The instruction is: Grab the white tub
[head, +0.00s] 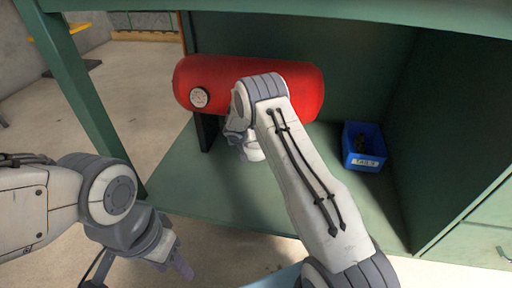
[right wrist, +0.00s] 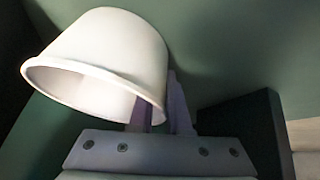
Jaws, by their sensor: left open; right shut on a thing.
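The white tub (right wrist: 105,48) fills the upper left of the right wrist view, tilted, with its open rim facing down toward the camera. My right gripper (right wrist: 160,108) is shut on the tub's wall near the rim, one finger inside the opening and one outside. In the head view my right arm reaches below the red tank; its own forearm mostly hides its gripper. A small white shape shows there, and I cannot tell whether it is the tub. My left gripper (head: 182,266) is open and empty at the lower left, outside the bench.
The red tank (head: 285,78) with a gauge (head: 199,98) lies over the green shelf (head: 185,185). A blue bin (head: 364,160) with dark contents and a label stands at the shelf's right. A green leg (head: 88,85) stands at the left. The shelf's front left is clear.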

